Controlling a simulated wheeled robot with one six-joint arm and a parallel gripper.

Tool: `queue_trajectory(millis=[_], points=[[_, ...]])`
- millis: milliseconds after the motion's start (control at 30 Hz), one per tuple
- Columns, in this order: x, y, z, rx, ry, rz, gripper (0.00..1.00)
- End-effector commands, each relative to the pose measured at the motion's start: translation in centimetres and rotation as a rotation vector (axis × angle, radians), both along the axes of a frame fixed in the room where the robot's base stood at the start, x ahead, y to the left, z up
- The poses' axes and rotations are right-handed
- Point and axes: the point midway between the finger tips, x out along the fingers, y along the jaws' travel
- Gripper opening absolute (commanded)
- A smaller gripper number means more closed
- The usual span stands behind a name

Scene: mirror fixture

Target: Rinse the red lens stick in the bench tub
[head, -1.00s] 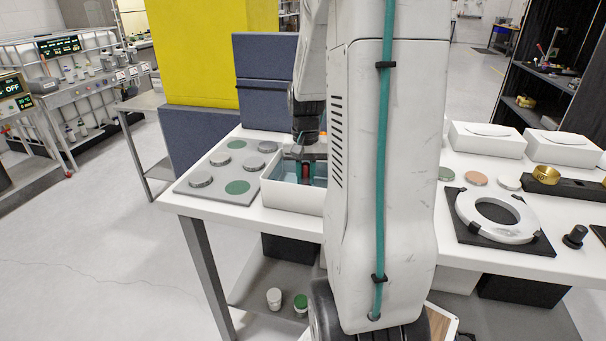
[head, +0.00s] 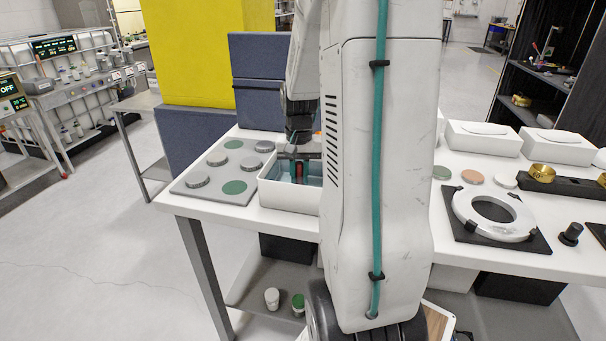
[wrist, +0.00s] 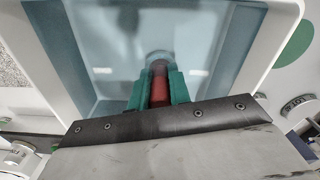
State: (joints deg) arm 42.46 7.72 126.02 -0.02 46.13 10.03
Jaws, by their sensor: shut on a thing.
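The red lens stick (wrist: 160,86) is held upright between the teal fingers of my gripper (wrist: 158,92), which is shut on it. In the head view the red stick (head: 299,171) shows between the fingers, inside the white bench tub (head: 290,195). In the wrist view the tub (wrist: 262,50) has a pale blue inside, and the stick's far end meets a pale round shape that looks blurred. Whether that end is under water is hard to tell. My arm hides the right part of the tub in the head view.
A grey board (head: 212,192) with green and grey discs lies left of the tub. A white ring on a black mat (head: 492,240) and white boxes (head: 484,139) stand to the right. A blue panel (head: 262,80) stands behind the tub.

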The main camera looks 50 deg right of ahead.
Motion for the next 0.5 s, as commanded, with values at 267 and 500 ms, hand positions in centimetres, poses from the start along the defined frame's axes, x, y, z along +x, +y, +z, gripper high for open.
queue_trajectory(millis=[267,500], points=[[0.07,0.03,0.0,0.0,0.0,0.0,0.0],[-0.36,-0.17,0.0,0.0,0.0,-0.002,0.0]])
